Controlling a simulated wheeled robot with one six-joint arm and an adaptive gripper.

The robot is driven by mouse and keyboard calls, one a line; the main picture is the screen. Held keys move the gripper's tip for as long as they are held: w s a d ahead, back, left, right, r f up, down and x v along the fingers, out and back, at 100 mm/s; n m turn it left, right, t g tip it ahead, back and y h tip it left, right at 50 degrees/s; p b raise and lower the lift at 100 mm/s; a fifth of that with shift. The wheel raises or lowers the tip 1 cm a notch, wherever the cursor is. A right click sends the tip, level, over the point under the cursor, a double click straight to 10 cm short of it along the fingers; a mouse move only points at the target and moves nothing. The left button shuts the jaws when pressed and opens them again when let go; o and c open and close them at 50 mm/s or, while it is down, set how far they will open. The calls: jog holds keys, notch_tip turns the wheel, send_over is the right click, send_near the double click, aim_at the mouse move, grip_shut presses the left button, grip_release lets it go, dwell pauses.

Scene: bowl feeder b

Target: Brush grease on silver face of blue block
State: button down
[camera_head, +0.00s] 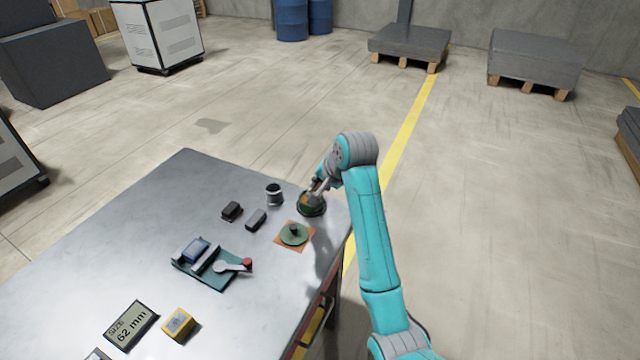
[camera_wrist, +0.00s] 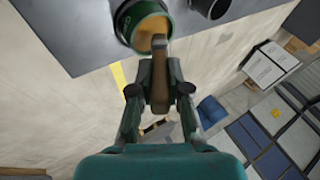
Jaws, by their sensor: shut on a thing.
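My gripper (camera_head: 318,191) is shut on a brown brush (camera_wrist: 160,72), at the right side of the table. The brush's far end is at the mouth of a green can (camera_wrist: 126,22) with orange-yellow grease (camera_wrist: 150,28) inside; I cannot tell how deep it reaches. The can also shows in the head view (camera_head: 312,210), partly behind my gripper. The blue block (camera_head: 196,248) sits in a grey clamp (camera_head: 206,262) on a green base, left of and nearer than the can. Its silver face cannot be made out clearly.
A green disc with a dark knob (camera_head: 293,236) lies on an orange mat (camera_head: 309,231). A dark cup (camera_head: 274,196) and two dark blocks (camera_head: 231,211) stand left of the can. The table's left-back area is clear.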

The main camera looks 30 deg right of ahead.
jog(key=shift+f, duration=0.5)
dwell(1.1)
jog(key=shift+r, duration=3.55)
